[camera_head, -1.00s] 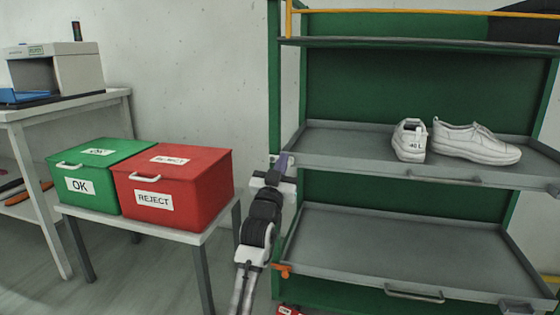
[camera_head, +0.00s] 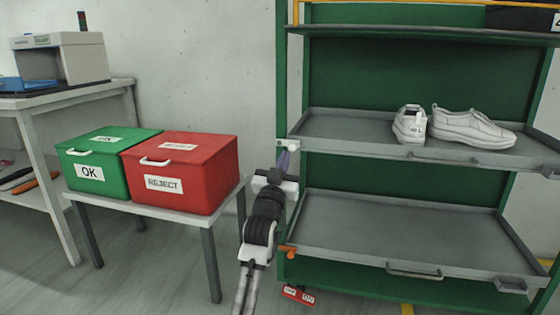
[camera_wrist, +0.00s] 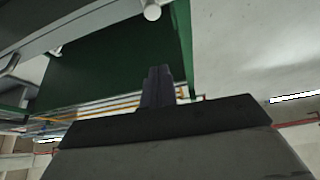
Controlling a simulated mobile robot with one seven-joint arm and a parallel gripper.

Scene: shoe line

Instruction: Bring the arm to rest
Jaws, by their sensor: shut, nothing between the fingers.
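My gripper (camera_head: 283,160) is at the end of my raised arm in the head view, in front of the left post of the green shelf rack (camera_head: 283,85). Its fingers point up. In the wrist view the fingers of my gripper (camera_wrist: 158,85) are together, with nothing between them. The rack and its shelf edges show beyond them there.
A pair of white shoes (camera_head: 465,128) stands on the rack's middle tray (camera_head: 350,125); the lower tray (camera_head: 400,235) is empty.

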